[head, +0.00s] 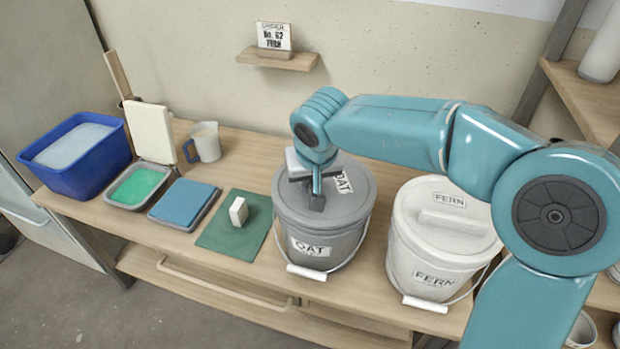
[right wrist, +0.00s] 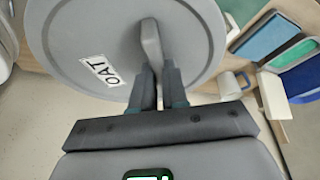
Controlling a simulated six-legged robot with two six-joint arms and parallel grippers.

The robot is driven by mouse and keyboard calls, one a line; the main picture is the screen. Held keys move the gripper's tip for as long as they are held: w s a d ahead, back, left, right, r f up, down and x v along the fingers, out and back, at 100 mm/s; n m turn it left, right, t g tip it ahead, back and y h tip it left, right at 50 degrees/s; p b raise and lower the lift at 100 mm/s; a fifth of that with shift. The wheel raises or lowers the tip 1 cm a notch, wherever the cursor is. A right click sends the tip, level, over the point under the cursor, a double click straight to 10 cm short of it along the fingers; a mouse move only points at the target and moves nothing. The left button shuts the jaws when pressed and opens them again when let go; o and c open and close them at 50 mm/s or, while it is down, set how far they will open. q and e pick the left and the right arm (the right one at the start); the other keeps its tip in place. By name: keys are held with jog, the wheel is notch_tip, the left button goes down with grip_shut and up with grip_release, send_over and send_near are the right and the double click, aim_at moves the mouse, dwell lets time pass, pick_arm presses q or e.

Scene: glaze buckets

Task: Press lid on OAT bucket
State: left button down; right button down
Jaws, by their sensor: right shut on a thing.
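The grey OAT bucket (head: 318,243) stands on the wooden bench, its wire handle with a white grip hanging at the front. Its grey lid (head: 350,203), also labelled OAT, lies over the bucket's mouth. I cannot tell whether it is fully seated. My right gripper (head: 316,196) reaches down from above and is shut on the raised handle of the lid. In the right wrist view, the fingers (right wrist: 157,78) are at the near end of the lid handle (right wrist: 150,40), and the lid (right wrist: 75,35) fills the upper left. My left gripper is not in view.
A white FERN bucket (head: 428,258) with its lid on stands close at right. At left are a green mat (head: 230,240) with a white block (head: 238,210), blue sponge tray (head: 184,200), green tray (head: 138,188), mug (head: 205,142) and blue tub (head: 85,172). An order card (head: 273,36) stands on a shelf.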

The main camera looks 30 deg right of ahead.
jog(key=c, duration=0.6)
grip_release()
jog(key=shift+r+p, duration=2.75)
jog(key=shift+r, duration=0.75)
grip_shut()
jog(key=shift+f, duration=0.1)
